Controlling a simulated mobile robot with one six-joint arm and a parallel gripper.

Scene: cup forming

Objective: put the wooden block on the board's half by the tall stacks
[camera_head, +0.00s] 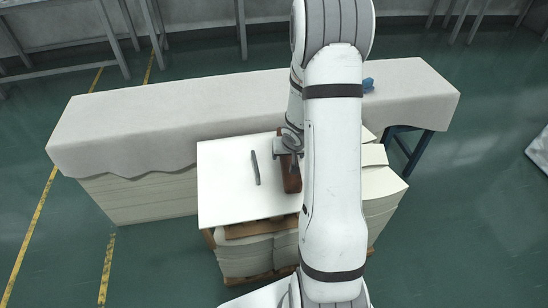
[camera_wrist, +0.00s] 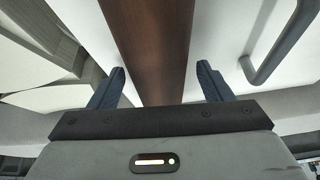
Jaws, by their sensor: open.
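The dark brown wooden block (camera_head: 291,178) lies on the right part of the white board (camera_head: 228,190), partly hidden by my arm and gripper. My gripper (camera_head: 289,148) is over the block. In the wrist view the block (camera_wrist: 148,40) runs between the two fingers of my gripper (camera_wrist: 160,75). The fingers are open, with a gap on each side of the block. A grey bar handle (camera_head: 255,168) is on the board, left of the block; it also shows in the wrist view (camera_wrist: 272,50). Pale sheet stacks (camera_head: 382,185) stand right of my arm. The board's right edge is hidden.
A long stack under a pale cover (camera_head: 180,118) runs behind the board. A small blue object (camera_head: 368,84) lies on the cover. A wooden pallet (camera_head: 250,229) shows at the board's front edge. Blue table legs (camera_head: 408,150) stand at the right.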

